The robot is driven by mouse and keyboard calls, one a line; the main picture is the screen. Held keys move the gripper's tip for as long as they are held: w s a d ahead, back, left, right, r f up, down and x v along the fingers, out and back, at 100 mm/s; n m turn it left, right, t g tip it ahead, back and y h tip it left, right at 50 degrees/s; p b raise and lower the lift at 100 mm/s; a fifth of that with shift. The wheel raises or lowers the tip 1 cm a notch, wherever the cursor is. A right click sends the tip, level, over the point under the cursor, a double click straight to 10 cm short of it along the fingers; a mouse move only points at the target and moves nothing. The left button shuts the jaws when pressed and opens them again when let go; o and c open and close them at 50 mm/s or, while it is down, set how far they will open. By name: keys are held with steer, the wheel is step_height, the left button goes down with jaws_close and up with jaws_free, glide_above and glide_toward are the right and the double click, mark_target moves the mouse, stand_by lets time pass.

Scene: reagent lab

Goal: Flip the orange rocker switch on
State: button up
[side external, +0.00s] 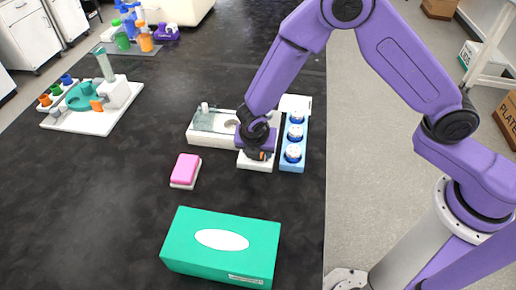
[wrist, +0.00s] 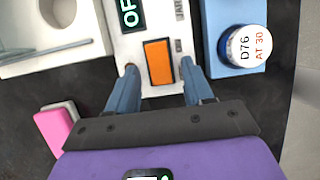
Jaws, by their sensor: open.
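The orange rocker switch (wrist: 158,62) sits on a white box (wrist: 127,46) with a dark display reading "OF", the rest cut off by the frame edge. In the side external view only a bit of the orange switch (side external: 262,156) shows below my gripper. My gripper (wrist: 158,76) is open and empty, with one fingertip on each side of the switch's near end. I cannot tell whether the fingers touch the box. In the side external view my gripper (side external: 256,152) is low over the white box (side external: 255,165), hiding most of it.
A blue rack (side external: 291,163) with white-capped vials (wrist: 239,46) stands close on the right. A white tray (side external: 205,138) is on the left. A pink block (side external: 186,169) lies front left, and a green tissue box (side external: 195,262) stands in front. The dark bench between is clear.

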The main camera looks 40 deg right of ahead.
jaws_close()
steer(key=shift+w+d+r+g+y, duration=0.1)
steer(key=shift+w+d+g+y, duration=0.1)
steer(key=shift+g+y, duration=0.45)
steer(key=shift+w+d+r+g+y, duration=0.1)
steer(key=shift+d+g+y, duration=0.1)
steer(key=shift+g+y, duration=0.4)
jaws_free()
